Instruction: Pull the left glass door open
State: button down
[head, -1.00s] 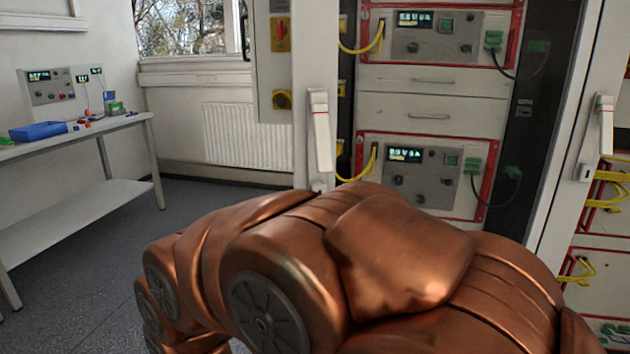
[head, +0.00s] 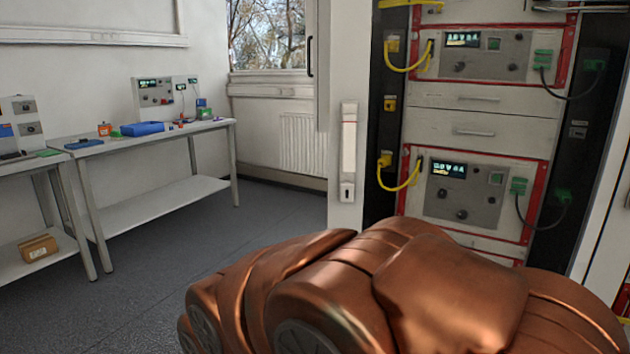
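The cabinet's left glass door shows in the head view as a white upright frame (head: 346,60) with a long white handle (head: 348,150) on it. To its right the instrument racks (head: 478,130) inside the cabinet are in plain sight. I cannot tell from this view whether the door is shut or ajar, or where its glass pane lies. My copper-coloured arm fills the lower middle and right of the view and hides the foot of the cabinet. My gripper is not in view, so its place relative to the handle is hidden.
A radiator (head: 303,145) is under the window. The grey floor (head: 190,255) between benches and cabinet is clear.

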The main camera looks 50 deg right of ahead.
aim_at(350, 21)
jog(key=u, duration=0.35)
jog(key=i, duration=1.25)
jog(key=z, duration=0.7)
